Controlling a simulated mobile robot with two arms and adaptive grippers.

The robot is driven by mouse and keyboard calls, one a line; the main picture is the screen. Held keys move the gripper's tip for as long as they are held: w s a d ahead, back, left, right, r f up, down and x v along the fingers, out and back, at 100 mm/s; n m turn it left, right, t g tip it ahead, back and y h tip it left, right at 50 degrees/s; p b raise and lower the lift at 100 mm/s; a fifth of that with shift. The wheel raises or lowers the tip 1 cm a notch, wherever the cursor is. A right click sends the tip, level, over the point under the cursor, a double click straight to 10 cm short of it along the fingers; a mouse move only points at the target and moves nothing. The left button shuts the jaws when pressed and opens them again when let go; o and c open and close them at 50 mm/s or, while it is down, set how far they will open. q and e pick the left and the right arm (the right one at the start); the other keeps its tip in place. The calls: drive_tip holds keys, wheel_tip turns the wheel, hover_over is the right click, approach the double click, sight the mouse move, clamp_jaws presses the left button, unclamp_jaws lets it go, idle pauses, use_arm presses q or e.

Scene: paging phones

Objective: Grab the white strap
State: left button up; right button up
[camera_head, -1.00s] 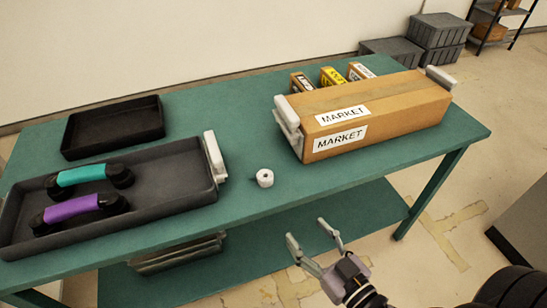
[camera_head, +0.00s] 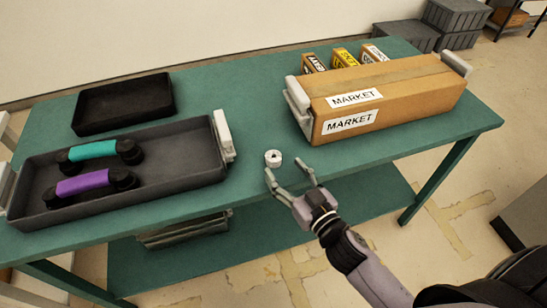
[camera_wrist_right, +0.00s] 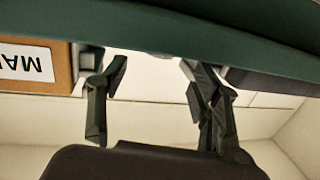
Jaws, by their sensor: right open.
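The white strap, seen as a small white roll (camera_head: 273,158) with a dark centre, stands on the green table (camera_head: 230,185) near its front edge, between the grey tray and the cardboard box. My right gripper (camera_head: 284,168) is open and empty at the table's front edge, with its fingertips just in front of the roll. I cannot tell from the head view whether they touch the roll. In the right wrist view the open fingers (camera_wrist_right: 152,65) point at the table edge (camera_wrist_right: 160,38), and the roll does not show. My left gripper is not in view.
A long cardboard box (camera_head: 395,100) with MARKET labels and pale end handles stands to the right. A grey tray (camera_head: 185,155) holds a teal-handled tool (camera_head: 92,150) and a purple-handled one (camera_head: 84,185). A black tray (camera_head: 125,103) lies behind. Three small boxes stand behind the cardboard box.

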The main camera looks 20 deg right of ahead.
sight(276, 160)
drive_tip(key=shift+f+b+x, duration=0.2)
drive_tip(key=shift+b+x, duration=0.1)
drive_tip(key=shift+x, duration=2.4)
drive_tip(key=shift+d, duration=0.1)
drive_tip(key=shift+c, duration=0.4)
drive_tip(key=c, duration=0.8)
